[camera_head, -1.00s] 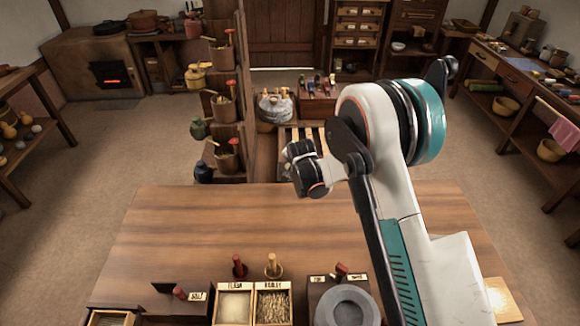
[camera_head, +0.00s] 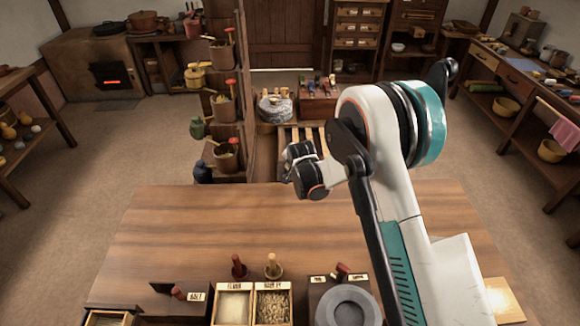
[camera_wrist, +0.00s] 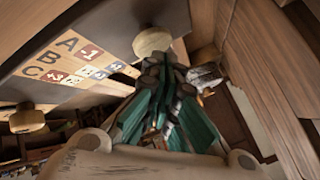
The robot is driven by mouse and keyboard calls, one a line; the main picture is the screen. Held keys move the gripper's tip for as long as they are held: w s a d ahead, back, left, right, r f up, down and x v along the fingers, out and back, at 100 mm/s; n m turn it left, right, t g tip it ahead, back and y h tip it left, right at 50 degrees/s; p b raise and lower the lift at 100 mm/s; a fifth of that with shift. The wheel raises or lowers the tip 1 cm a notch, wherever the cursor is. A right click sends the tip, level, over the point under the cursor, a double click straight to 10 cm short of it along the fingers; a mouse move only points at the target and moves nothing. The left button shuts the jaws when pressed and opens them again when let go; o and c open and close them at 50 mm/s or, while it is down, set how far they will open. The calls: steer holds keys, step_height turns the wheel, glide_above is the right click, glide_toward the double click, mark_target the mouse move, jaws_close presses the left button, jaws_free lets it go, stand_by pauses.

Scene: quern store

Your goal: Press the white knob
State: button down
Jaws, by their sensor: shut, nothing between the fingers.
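In the wrist view, a pale cream round knob (camera_wrist: 152,41) sticks out from a dark panel, just beyond my fingertips. It is the whitest knob in view. A second, tan knob (camera_wrist: 28,119) is on the same panel at the left. Between them are the letters A, B and C and small numbered tiles (camera_wrist: 88,58). My gripper (camera_wrist: 161,62) is shut and empty, its tips at the near edge of the cream knob in the picture. I cannot tell whether they touch. In the head view the fingers are not clearly visible and I cannot make out the knob.
The wooden table (camera_head: 240,215) is clear in its middle. Along its near edge are a flour box (camera_head: 234,305), a grain box (camera_head: 272,306) and a grey round stone (camera_head: 347,306). A tall shelf (camera_head: 243,90) with pots stands beyond the table.

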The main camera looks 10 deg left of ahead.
steer(key=shift+f+b, duration=0.6)
steer(key=shift+f, duration=0.15)
stand_by(0.6)
stand_by(0.3)
steer(key=shift+r+p, duration=0.55)
steer(key=shift+r, duration=0.7)
steer(key=shift+r, duration=0.1)
steer(key=shift+r+p, duration=1.1)
steer(key=shift+r, duration=1.3)
